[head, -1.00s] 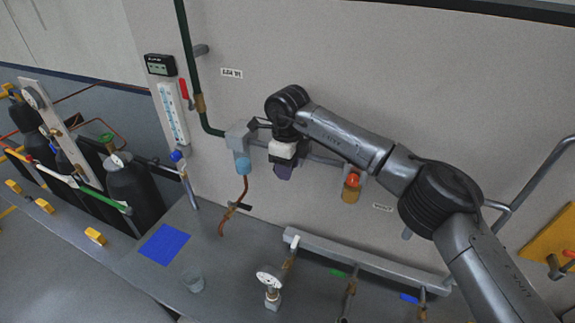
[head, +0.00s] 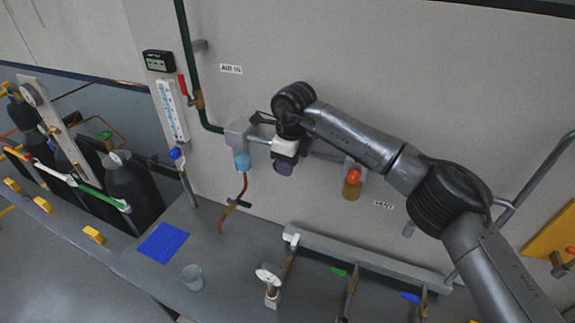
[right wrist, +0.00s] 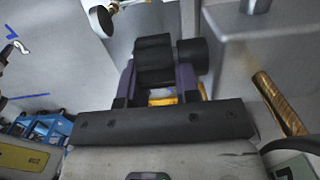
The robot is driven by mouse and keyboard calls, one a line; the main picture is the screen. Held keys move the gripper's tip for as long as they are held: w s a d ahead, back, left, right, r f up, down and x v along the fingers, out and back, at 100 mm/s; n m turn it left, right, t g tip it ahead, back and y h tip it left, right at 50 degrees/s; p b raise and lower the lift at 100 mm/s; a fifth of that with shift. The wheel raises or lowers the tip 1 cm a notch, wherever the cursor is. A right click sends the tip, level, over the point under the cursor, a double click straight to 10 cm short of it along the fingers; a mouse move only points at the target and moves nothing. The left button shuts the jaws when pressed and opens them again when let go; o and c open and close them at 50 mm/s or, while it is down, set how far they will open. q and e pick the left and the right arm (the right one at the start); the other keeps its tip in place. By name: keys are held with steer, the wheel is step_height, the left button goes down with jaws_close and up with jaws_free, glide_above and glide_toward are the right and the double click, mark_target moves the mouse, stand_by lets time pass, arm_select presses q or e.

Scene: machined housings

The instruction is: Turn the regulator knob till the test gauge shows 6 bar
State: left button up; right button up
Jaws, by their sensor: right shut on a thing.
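My right gripper (right wrist: 158,82) is shut on a black knob (right wrist: 154,56), with one dark purple finger on each side of it in the right wrist view. In the head view the right gripper (head: 284,167) is at the wall-mounted pipe row, and the hand hides the knob. My left gripper is in neither view.
A clear cup (head: 192,277) and blue mat (head: 163,244) lie on the bench. A grey rail (head: 370,262) with hanging fittings runs along it.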

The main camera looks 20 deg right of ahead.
steer(key=t+y+b, duration=0.1)
steer(key=b, duration=0.2)
steer(key=f+t+y+b, duration=0.1)
steer(key=b, duration=0.1)
steer(key=shift+s+d+t+y+b, duration=0.15)
steer(key=shift+t+y+b, duration=0.25)
steer(key=shift+r+t+y+b, duration=0.1)
steer(key=shift+t+y+b, duration=0.6)
steer(key=shift+b, duration=0.45)
steer(key=o, duration=0.6)
steer(key=shift+o, duration=0.2)
steer(key=v, duration=1.3)
steer(key=shift+d+r, duration=0.2)
steer(key=shift+r, duration=0.15)
steer(key=shift+s, duration=0.15)
